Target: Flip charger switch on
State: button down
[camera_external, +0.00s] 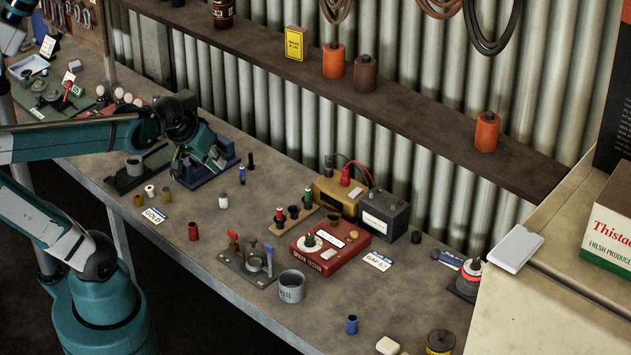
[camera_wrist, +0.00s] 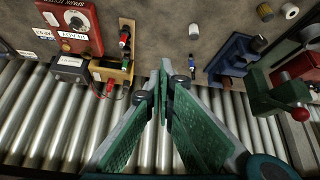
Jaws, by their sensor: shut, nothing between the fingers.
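The likely charger is a small yellow box (camera_external: 338,198) at the back of the bench, with a red and a black lead. In the wrist view the yellow box (camera_wrist: 117,76) lies left of my fingertips. I cannot make out its switch or the switch position. A dark battery (camera_external: 383,214) with a white label stands to its right; the wrist view shows the battery too (camera_wrist: 70,68). My gripper (camera_external: 217,160) is shut and empty, over the back left of the bench near a blue stand. In the wrist view its fingertips (camera_wrist: 166,70) meet, apart from the yellow box.
A red spark tester (camera_external: 331,243) stands in front of the battery. A blue stand (camera_external: 212,172) is close to my gripper. A shelf (camera_external: 430,125) runs along the corrugated wall above the bench.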

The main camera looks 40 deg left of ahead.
jog(key=w+d+r+n+y+p, duration=0.1)
jog(key=w+d+n+p, duration=0.25)
jog(key=w, duration=0.55)
jog(key=w+d+n+y+p, duration=0.2)
jog(key=w+d+n, duration=0.15)
jog(key=w, duration=0.55)
jog(key=w+d+f+n+t+y+p, duration=0.1)
jog(key=w+d+f+n+p, duration=0.4)
jog(key=w+d, duration=0.8)
jog(key=shift+f+n+t+y, duration=0.3)
jog(key=shift+f+n+y, duration=0.55)
jog(key=shift+n, duration=1.05)
jog(key=shift+w+d+f, duration=0.1)
jog(key=shift+f, duration=0.1)
jog(key=shift+f, duration=0.15)
jog(key=b, duration=0.3)
send_over(350, 192)
jog(key=shift+s+f, duration=0.15)
jog(key=shift+f, duration=1.5)
jog(key=shift+s+f, duration=0.1)
jog(key=shift+f, duration=1.5)
jog(key=shift+w+f+b, duration=0.15)
jog(key=shift+f+b, duration=0.45)
jog(key=shift+f, duration=0.35)
